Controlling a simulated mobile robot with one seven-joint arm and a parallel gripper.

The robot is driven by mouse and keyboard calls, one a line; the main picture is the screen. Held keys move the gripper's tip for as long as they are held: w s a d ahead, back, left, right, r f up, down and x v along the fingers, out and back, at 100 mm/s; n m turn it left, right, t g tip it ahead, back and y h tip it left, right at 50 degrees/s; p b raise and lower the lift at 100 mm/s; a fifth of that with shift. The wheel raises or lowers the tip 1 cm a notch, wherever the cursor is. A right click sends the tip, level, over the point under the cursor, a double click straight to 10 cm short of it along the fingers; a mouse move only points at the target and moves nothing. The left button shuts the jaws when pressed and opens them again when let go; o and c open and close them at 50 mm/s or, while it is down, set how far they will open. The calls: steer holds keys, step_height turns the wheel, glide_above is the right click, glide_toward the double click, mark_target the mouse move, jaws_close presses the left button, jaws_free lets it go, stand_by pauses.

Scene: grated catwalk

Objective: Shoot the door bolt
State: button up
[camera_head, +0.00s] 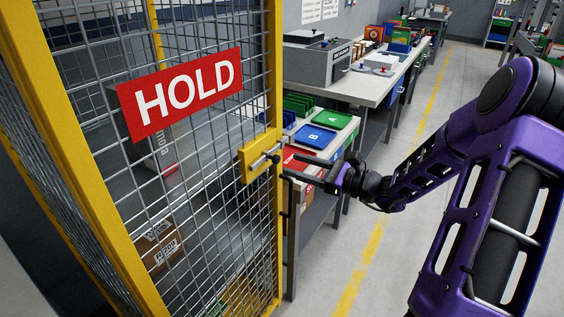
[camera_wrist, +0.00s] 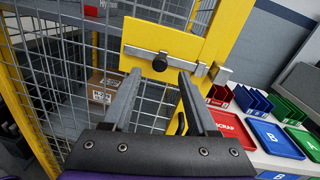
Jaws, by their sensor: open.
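The door bolt is a grey bar (camera_wrist: 188,65) with a dark round knob (camera_wrist: 160,63), lying across a yellow plate (camera_wrist: 160,38) on the mesh door. In the head view the yellow plate (camera_head: 258,152) is at the door's right edge. A metal keeper (camera_wrist: 220,73) is on the right, close to the bar's right end. I cannot tell whether the bar enters it. My gripper (camera_wrist: 160,73) is open, with its two fingers on either side of the knob in the picture. In the head view my gripper (camera_head: 288,166) is just right of the plate. Contact with the knob is unclear.
A yellow-framed mesh door (camera_head: 205,185) carries a red HOLD sign (camera_head: 182,92). Behind it is a cardboard box (camera_wrist: 103,88). A bench with blue (camera_head: 315,136) and green trays (camera_head: 327,120) stands beyond the gripper. The floor aisle (camera_head: 400,250) at right is clear.

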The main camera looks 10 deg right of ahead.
mark_target(279, 160)
steer(key=x, duration=0.5)
jaws_close()
